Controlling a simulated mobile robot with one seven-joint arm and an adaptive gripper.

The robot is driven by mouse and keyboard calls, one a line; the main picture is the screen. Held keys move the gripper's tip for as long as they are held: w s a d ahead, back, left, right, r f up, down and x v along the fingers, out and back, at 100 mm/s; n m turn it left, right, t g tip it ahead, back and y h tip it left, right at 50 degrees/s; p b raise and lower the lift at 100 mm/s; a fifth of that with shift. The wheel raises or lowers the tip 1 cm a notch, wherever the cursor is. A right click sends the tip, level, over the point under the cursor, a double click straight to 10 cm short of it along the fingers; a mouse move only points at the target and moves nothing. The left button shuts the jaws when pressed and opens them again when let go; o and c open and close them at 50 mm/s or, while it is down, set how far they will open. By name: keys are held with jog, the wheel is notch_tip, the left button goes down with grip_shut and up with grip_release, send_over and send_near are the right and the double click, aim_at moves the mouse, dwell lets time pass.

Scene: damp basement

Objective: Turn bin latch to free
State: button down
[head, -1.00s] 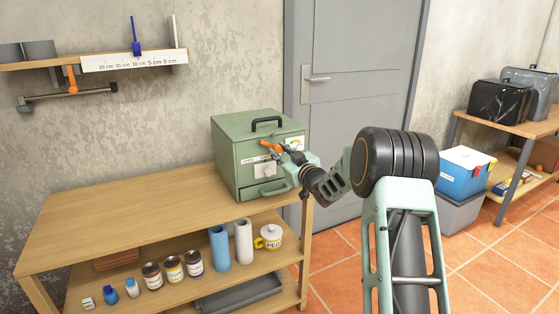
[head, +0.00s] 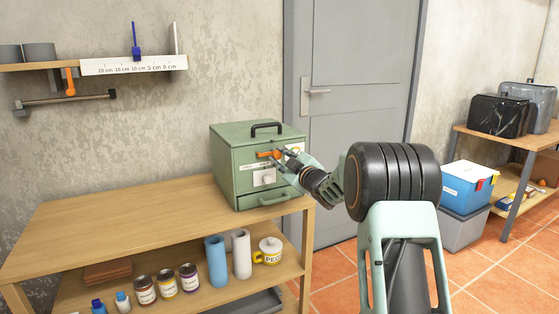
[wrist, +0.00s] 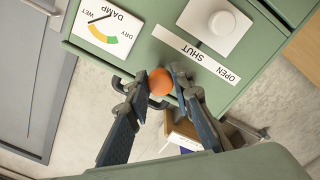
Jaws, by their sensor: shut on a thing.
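The green bin (head: 228,165) stands on the right end of the wooden bench, with a black handle on its lid. Its orange latch (head: 266,154) is on the front face and lies about level in the head view. My gripper (head: 284,153) reaches it from the right. In the wrist view, the latch's round orange end (wrist: 160,80) sits between the fingertips of my gripper (wrist: 161,87), which is shut on it. An OPEN/SHUT label (wrist: 196,54) is beside it; the rest of the latch is hidden behind that end.
A white knob (wrist: 213,24) and a DAMP dial (wrist: 107,26) are on the bin front near my fingers. Jars, rolls and a PEGS mug (head: 268,252) stand on the shelf below. The bench top (head: 120,225) left of the bin is clear. A grey door (head: 355,110) is behind.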

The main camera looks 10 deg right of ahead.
jog(key=c, duration=1.7)
grip_release()
jog(key=v, duration=1.2)
